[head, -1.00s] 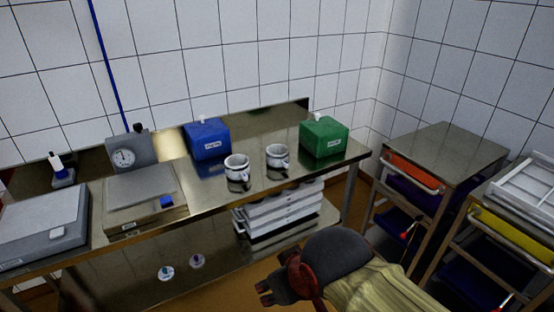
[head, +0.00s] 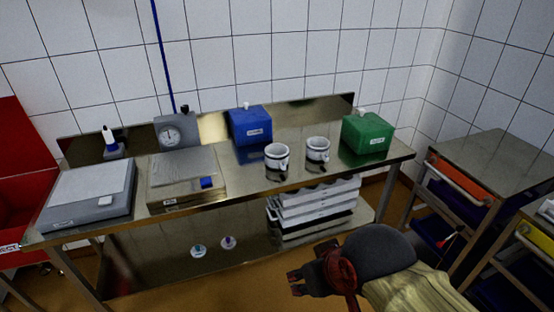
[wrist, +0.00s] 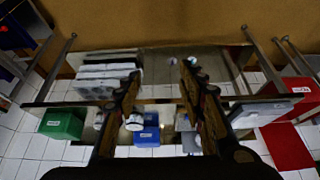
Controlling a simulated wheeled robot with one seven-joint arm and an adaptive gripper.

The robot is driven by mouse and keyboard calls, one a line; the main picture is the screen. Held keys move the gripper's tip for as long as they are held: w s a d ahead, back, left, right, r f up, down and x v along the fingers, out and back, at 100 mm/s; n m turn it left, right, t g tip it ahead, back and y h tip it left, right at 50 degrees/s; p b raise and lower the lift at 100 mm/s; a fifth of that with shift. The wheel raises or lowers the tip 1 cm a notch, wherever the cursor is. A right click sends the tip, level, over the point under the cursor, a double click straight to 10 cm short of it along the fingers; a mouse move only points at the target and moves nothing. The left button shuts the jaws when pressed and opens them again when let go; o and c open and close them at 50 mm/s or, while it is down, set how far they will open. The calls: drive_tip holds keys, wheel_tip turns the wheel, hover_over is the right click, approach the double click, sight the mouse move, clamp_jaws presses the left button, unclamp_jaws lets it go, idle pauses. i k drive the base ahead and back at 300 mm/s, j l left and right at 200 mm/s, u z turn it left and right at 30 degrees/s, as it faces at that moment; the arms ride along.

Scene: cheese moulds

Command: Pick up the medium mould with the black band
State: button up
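Two white cup-like moulds stand upright side by side on the steel table: a left mould (head: 278,159) and a right mould (head: 318,151). Both appear to carry dark bands; at this size I cannot tell which is the medium one with the black band. In the wrist view, one white mould (wrist: 135,123) shows between the fingers and another is partly hidden behind the left finger. My gripper (head: 297,283) is in front of the table, well short of the moulds. Its fingers (wrist: 160,72) are spread apart with nothing between them.
Scales (head: 90,190) and a dial gauge (head: 176,131) are at left. White crates (head: 315,207) and two small discs are on the lower shelf. Rack carts (head: 495,165) stand at right.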

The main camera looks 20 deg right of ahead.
sight(276, 154)
drive_tip(key=i+j+z, duration=0.2)
drive_tip(key=i, duration=0.2)
drive_tip(key=i+z, duration=0.2)
drive_tip(key=i, duration=0.2)
drive_tip(key=i+j+z, duration=0.2)
drive_tip(key=i+j, duration=0.05)
drive_tip(key=i, duration=0.1)
